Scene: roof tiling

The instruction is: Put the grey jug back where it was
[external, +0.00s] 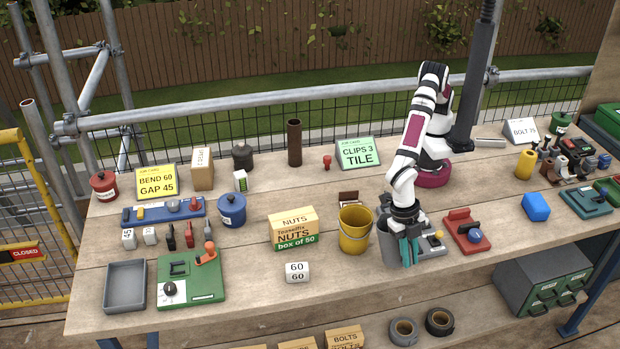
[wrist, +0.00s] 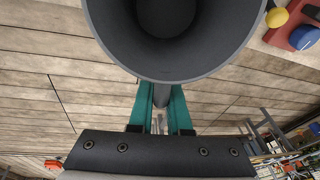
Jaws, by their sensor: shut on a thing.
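The grey jug (external: 388,243) is near the front of the wooden bench, right of the yellow bucket (external: 355,230). My gripper (external: 409,252) points down at its right side, partly covering it. In the wrist view the jug (wrist: 215,62) fills the top middle, and I look into its open, dark, empty-looking mouth. The teal fingers of my gripper (wrist: 161,108) are shut on a narrow upright grey part at the jug's near side, likely its handle. The jug looks upright. Whether its base touches the bench is hard to tell.
A box of nuts (external: 293,229) and a 60 label block (external: 297,272) are to the left. The bench's front edge is close by.

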